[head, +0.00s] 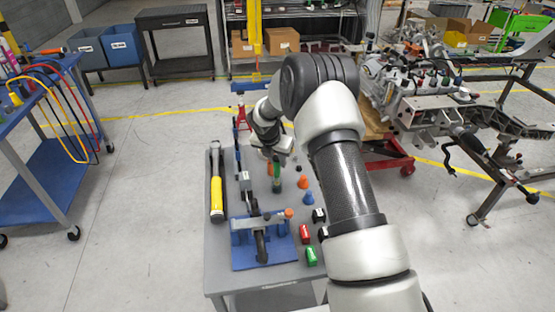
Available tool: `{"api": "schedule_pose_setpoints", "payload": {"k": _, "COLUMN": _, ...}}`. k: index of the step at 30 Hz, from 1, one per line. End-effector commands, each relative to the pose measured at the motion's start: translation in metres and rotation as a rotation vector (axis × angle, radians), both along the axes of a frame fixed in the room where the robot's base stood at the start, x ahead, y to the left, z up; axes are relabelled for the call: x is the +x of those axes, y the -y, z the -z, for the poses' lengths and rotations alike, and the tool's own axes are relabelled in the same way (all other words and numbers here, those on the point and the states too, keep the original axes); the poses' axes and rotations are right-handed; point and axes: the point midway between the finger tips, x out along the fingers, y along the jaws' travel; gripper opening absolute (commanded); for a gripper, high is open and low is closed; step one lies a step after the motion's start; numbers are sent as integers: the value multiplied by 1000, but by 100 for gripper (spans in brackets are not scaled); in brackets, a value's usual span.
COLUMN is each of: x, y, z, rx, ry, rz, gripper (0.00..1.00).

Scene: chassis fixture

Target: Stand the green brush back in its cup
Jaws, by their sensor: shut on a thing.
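My gripper (272,150) is over the far part of the grey bench, its fingers pointing down. It is shut on the green brush (277,170), which shows as a narrow green upright shape just below the fingers. The brush's upper end is hidden by the gripper. A darker green part (277,186) is directly below it, near the bench top. I cannot tell whether this is the brush's lower end or the cup, or whether the brush touches the bench. No cup can be made out for certain.
The grey bench (222,272) carries a blue clamp fixture (245,256) in front and a yellow-handled tool (216,193) at left. Orange (303,183) and blue (309,198) pegs, a red block (305,233) and a green block (311,256) stand right of the brush, close to my arm.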

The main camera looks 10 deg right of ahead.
Motion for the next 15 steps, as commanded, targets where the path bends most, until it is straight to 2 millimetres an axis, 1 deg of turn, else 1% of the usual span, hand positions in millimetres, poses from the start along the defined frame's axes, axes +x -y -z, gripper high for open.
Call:
{"api": "schedule_pose_setpoints", "payload": {"k": 6, "x": 0, "y": 0, "z": 0, "rx": 0, "ry": 1, "rz": 0, "gripper": 0}}
{"api": "schedule_pose_setpoints", "payload": {"k": 7, "x": 0, "y": 0, "z": 0, "rx": 0, "ry": 1, "rz": 0, "gripper": 24}}
{"api": "schedule_pose_setpoints", "payload": {"k": 10, "x": 0, "y": 0, "z": 0, "rx": 1, "ry": 1, "rz": 0, "gripper": 40}}
{"api": "schedule_pose_setpoints", "payload": {"k": 11, "x": 0, "y": 0, "z": 0, "rx": 1, "ry": 1, "rz": 0, "gripper": 44}}
{"api": "schedule_pose_setpoints", "payload": {"k": 15, "x": 0, "y": 0, "z": 0, "rx": 0, "ry": 0, "rz": 0, "gripper": 44}}
